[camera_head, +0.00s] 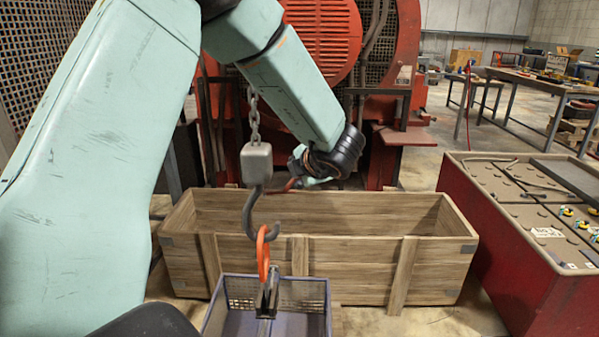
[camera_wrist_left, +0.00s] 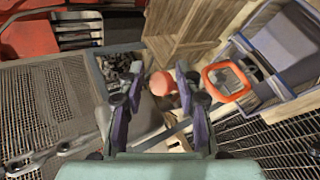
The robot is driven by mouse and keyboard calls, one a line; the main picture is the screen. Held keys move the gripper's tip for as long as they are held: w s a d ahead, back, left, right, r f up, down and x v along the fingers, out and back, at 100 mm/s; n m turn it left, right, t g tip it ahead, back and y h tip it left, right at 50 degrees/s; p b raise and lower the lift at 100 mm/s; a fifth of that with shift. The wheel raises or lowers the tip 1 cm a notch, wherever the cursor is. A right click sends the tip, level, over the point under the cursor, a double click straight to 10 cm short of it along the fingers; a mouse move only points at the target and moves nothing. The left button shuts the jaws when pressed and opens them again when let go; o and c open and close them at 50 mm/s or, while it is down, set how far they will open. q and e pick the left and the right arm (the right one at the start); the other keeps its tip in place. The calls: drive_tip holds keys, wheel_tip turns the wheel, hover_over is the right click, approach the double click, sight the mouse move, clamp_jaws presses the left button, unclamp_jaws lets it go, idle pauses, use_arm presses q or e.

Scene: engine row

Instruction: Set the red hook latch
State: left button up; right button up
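A grey hook (camera_head: 252,207) hangs on a chain in the head view. An orange-red loop (camera_head: 262,252) hangs in its bend, above a blue-purple crate (camera_head: 313,297). The wrist view shows an orange-red frame (camera_wrist_left: 228,82) by the crate (camera_wrist_left: 292,97), and a red rounded knob (camera_wrist_left: 163,84) between the lines of my fingers. I cannot tell whether the knob touches them or which red part is the latch. My left gripper (camera_wrist_left: 158,78) is open, its fingers apart. In the head view it (camera_head: 305,172) is partly hidden behind my wrist, near a small red part (camera_head: 286,186). My right gripper is not in view.
A long wooden box (camera_head: 350,255) stands behind the crate. A red machine (camera_head: 385,90) rises behind it. A red battery-like cabinet (camera_head: 500,235) stands at right, with workbenches (camera_head: 545,85) farther back.

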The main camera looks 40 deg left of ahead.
use_arm(q)
drive_tip(key=v, duration=1.2)
drive_tip(key=shift+a, duration=0.1)
drive_tip(key=shift+s, duration=0.1)
idle(0.4)
